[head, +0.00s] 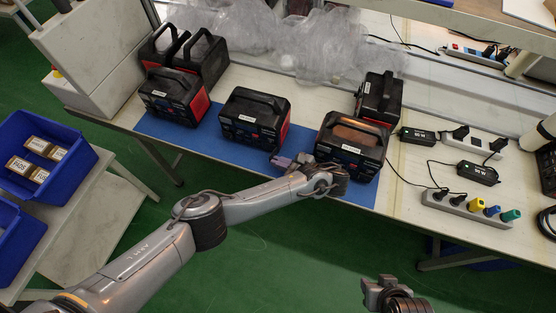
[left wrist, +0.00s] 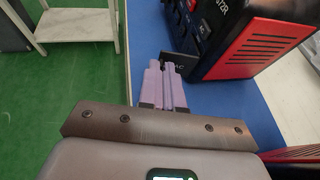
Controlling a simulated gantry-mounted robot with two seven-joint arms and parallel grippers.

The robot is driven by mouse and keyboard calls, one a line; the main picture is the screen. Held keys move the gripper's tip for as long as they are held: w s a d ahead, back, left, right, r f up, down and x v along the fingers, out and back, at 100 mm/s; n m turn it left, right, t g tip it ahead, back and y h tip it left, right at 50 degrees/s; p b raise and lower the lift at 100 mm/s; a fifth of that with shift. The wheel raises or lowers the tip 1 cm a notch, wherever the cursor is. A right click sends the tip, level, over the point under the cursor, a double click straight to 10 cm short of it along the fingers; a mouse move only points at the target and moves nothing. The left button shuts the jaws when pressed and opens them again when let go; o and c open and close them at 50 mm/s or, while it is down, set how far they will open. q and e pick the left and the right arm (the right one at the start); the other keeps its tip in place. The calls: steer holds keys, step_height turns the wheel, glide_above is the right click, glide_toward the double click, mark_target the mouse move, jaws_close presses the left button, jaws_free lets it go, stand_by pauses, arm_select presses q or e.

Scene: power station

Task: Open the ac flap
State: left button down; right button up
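The middle power station (head: 255,118), black with red sides, stands on a blue mat. My left gripper (head: 280,162) is low in front of its right lower corner, fingertips pointing left. In the left wrist view, the purple fingers (left wrist: 163,82) lie close together and look shut, with nothing clearly between them. A dark flap marked AC (left wrist: 178,66) sticks out from the front of the power station (left wrist: 240,35), just beyond and beside the fingertips. Whether they touch it, I cannot tell. My right gripper (head: 385,285) is at the bottom edge, away from the table; its fingers are unclear.
Another power station (head: 352,145) stands close behind my left wrist, and one more (head: 173,97) is to the left. Power strips (head: 468,206) and adapters lie at the right. Crumpled clear plastic (head: 300,45) lies at the back. The floor in front is free.

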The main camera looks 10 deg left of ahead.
arm_select(q)
steer(key=shift+w+d+f+n+g, duration=0.1)
steer(key=shift+n+g, duration=0.2)
steer(key=shift+g, duration=0.1)
stand_by(0.3)
steer(key=c, duration=1.3)
jaws_free()
steer(key=shift+d, duration=0.1)
steer(key=p+v, duration=0.1)
steer(key=v, duration=0.8)
steer(key=shift+d+p, duration=0.25)
steer(key=shift+p, duration=0.15)
steer(key=shift+d+r, duration=0.3)
steer(key=shift+d, duration=0.25)
